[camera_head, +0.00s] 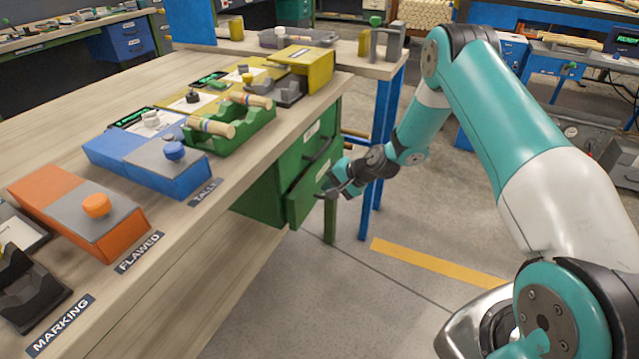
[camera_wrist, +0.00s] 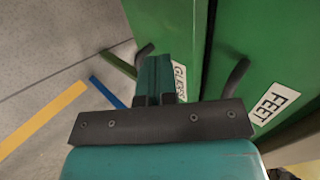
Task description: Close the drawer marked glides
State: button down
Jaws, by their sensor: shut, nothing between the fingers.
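The green drawer marked GLIDES (camera_head: 303,204) is the lower one in a green cabinet under the bench; its front stands somewhat out from the cabinet. Its white label (camera_wrist: 181,82) is partly covered by my fingers in the wrist view. My gripper (camera_head: 328,190) is shut and empty, at the front of this drawer near its handle. In the wrist view my fingers (camera_wrist: 153,78) lie over the drawer front beside the label. I cannot tell whether they touch it. The drawer's inside is hidden.
The drawer marked FEET (camera_wrist: 272,104) is above, with a dark handle (camera_wrist: 235,78). A blue table leg (camera_head: 381,160) stands close behind my gripper. The floor (camera_head: 330,290) in front is clear, with a yellow stripe (camera_head: 430,262).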

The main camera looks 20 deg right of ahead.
jog(key=v, duration=0.9)
jog(key=c, duration=1.7)
grip_release()
jog(key=shift+s+d+r, duration=0.1)
jog(key=shift+d+r, duration=0.05)
jog(key=shift+d, duration=0.15)
jog(key=shift+o, duration=1.4)
jog(key=shift+s+d+b, duration=0.1)
jog(key=shift+s+b, duration=0.05)
jog(key=shift+b, duration=0.25)
jog(key=s+d+f+m+t+h+b, duration=0.15)
jog(key=d+f+t+b, duration=0.35)
jog(key=b, duration=0.7)
jog(key=s+f+m+t+y+b, duration=0.1)
jog(key=f+m+t+b, duration=0.15)
jog(key=f+b, duration=0.75)
jog(key=shift+t+h, duration=0.25)
jog(key=shift+t, duration=0.1)
jog(key=r+b+x, duration=0.1)
jog(key=x, duration=0.4)
jog(key=r+b+x, duration=0.1)
jog(key=x, duration=0.5)
jog(key=b+x, duration=0.2)
jog(key=x, duration=0.3)
jog(key=shift+w+a+r, duration=0.1)
jog(key=shift+w+r, duration=0.2)
jog(key=shift+w, duration=0.35)
grip_shut()
